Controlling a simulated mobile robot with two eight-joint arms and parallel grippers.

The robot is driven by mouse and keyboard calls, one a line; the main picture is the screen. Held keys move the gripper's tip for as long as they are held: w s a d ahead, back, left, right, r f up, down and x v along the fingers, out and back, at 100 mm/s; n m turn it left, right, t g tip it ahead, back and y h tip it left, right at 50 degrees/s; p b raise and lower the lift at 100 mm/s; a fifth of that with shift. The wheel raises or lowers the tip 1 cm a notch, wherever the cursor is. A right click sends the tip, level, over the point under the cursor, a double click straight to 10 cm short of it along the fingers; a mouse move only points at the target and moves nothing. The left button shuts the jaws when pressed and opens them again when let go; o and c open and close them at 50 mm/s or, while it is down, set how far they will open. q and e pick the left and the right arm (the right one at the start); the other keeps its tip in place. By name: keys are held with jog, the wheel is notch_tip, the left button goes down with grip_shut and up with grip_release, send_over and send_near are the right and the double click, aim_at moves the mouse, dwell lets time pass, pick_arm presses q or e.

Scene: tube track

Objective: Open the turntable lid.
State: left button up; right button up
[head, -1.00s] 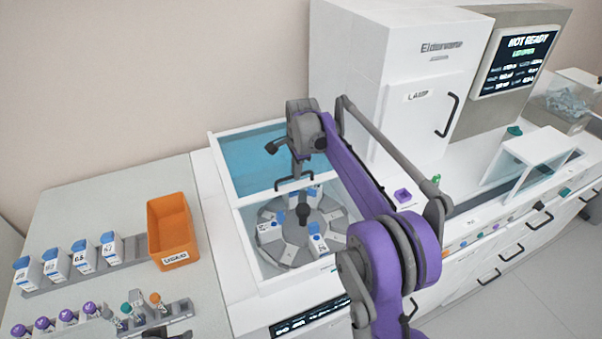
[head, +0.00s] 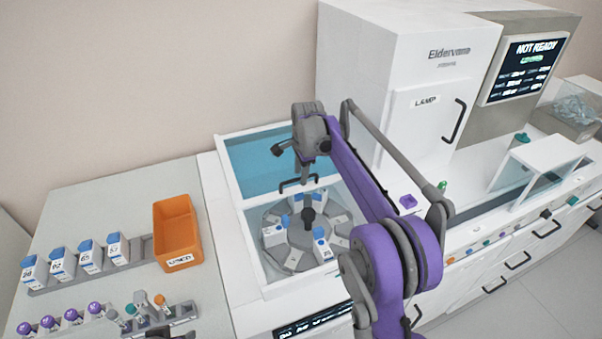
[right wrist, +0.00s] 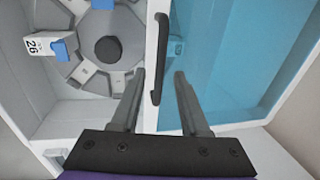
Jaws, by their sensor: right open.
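The turntable (head: 291,260) is a grey segmented disc with a dark hub and a few blue-capped white bottles, inside a white-framed bay. A translucent blue panel (head: 258,160) lies across the back part of the bay. A dark bar handle (right wrist: 162,50) is on the white frame bar beside the blue panel; it also shows in the head view (head: 290,186). My right gripper (right wrist: 158,74) is open and empty. In the wrist view its fingertips lie on either side of the handle; contact cannot be told.
An orange bin (head: 172,215) stands on the bench left of the bay, near a row of blue-topped white bottles (head: 90,255) and purple-capped tubes (head: 70,316). A tall white cabinet (head: 375,60) rises behind on the right, beside a screen (head: 525,65) reading NOT READY.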

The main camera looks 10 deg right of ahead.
notch_tip(320, 180, up, 10)
jog(key=s, duration=0.2)
jog(key=shift+d+r+p, duration=0.15)
jog(key=shift+r+p, duration=0.1)
jog(key=shift+p, duration=0.1)
jog(key=s+f+n+t, duration=0.15)
jog(key=s+n, duration=0.75)
jog(key=s, duration=1)
jog(key=s+f+n+t, duration=0.1)
jog(key=s+f+n, duration=0.2)
jog(key=s+f, duration=0.3)
jog(key=s+f+n+t, duration=0.1)
jog(key=s+f+n, duration=0.3)
jog(key=s, duration=0.6)
jog(key=shift+s+f, duration=0.2)
jog(key=shift+f, duration=0.75)
jog(key=shift+t, duration=0.25)
